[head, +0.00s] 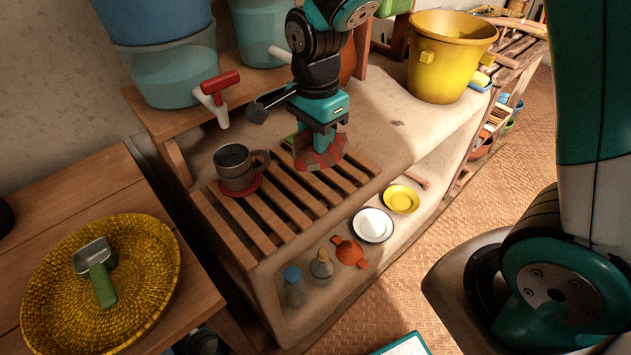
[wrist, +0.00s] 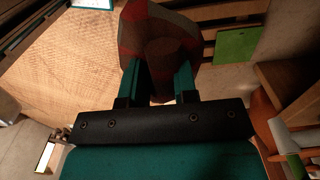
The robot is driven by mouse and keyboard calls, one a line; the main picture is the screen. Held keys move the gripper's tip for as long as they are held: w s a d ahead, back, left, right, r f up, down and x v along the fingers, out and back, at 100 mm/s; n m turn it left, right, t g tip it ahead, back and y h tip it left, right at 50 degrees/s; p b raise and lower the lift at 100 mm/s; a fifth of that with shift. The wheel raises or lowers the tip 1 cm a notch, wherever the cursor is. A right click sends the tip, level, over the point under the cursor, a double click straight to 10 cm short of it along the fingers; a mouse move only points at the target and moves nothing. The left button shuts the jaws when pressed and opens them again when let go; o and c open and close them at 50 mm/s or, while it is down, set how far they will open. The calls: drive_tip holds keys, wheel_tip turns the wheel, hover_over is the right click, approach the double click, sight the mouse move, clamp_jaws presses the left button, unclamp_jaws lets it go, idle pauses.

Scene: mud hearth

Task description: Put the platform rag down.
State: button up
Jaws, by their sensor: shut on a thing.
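The platform rag (head: 322,157), red and grey-brown with patches, hangs below my gripper (head: 321,136) at the far end of the slatted wooden rack. My gripper is shut on it. In the wrist view the rag (wrist: 160,22) bulges up between and beyond the two teal fingers of my gripper (wrist: 158,75). I cannot tell whether its lower edge touches the slats. The slatted rack (head: 262,213) lies on the clay platform (head: 385,135), with bare slats to the left of the rag.
A grey mug (head: 238,168) stands on a red coaster at the rack's left end. A red-handled tap (head: 217,92) sticks out behind it. A yellow bucket (head: 449,57) stands at the back right. A green board (wrist: 236,47) lies near the rag.

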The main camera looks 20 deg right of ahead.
wheel_tip(320, 180, down, 12)
drive_tip(key=shift+b, duration=0.45)
drive_tip(key=shift+f, duration=0.15)
drive_tip(key=o, duration=1)
drive_tip(key=shift+c, duration=0.2)
wheel_tip(320, 180, up, 12)
drive_tip(key=shift+f+p, duration=0.15)
drive_tip(key=shift+p, duration=0.35)
drive_tip(key=shift+s+a+r, duration=0.1)
drive_tip(key=shift+r, duration=0.25)
drive_tip(key=s+a+r+n+y, duration=0.2)
drive_tip(key=s+r+n, duration=0.3)
drive_tip(key=s+n, duration=0.4)
drive_tip(key=s+a+r+n+y, duration=0.2)
drive_tip(key=s+r+n, duration=0.4)
drive_tip(key=s+n, duration=0.3)
drive_tip(key=n, duration=0.3)
drive_tip(key=shift+s+r+n, duration=0.2)
drive_tip(key=shift+n, duration=0.1)
